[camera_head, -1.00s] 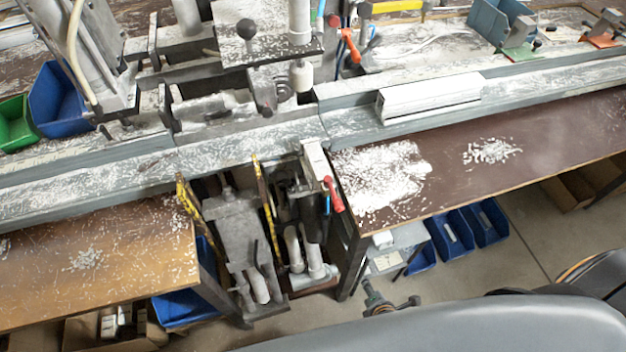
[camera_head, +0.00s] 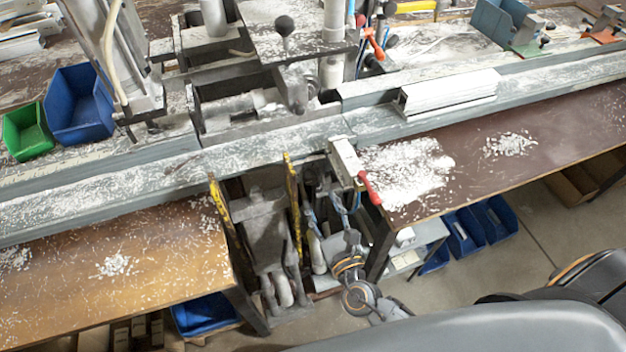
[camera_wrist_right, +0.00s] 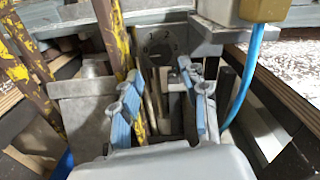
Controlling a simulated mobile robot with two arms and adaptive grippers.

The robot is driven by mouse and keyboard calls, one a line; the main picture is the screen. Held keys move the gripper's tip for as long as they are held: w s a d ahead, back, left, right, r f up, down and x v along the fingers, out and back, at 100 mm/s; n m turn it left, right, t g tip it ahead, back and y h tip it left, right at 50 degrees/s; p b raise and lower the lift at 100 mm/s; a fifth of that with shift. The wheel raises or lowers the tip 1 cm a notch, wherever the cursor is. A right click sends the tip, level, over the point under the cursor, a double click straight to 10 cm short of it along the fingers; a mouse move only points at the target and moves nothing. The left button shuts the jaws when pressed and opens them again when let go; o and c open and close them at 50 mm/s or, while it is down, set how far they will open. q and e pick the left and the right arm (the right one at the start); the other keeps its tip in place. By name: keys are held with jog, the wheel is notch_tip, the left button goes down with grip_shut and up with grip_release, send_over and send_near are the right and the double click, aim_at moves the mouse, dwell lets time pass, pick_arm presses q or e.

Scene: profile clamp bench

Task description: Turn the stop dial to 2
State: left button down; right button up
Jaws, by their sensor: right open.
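My right gripper (camera_head: 333,205) reaches up from below beneath the rail in the head view. In the right wrist view my right gripper (camera_wrist_right: 163,78) is open, its blue-padded fingers spread below the dial plate with a gap. Grey rods stand between the fingers. My left gripper is not in view.
A red-handled clamp block (camera_head: 348,165) hangs from the rail near my right gripper. Yellow-black striped bars (camera_head: 295,205) stand to its left. A blue hose (camera_wrist_right: 243,85) runs close to the right finger. A white profile (camera_head: 450,92) lies on the rail.

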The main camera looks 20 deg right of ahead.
aim_at(312, 182)
jog(key=w+p, duration=0.1)
jog(key=w, duration=0.5)
jog(key=shift+w, duration=0.35)
jog(key=c, duration=0.9)
jog(key=shift+f, duration=0.1)
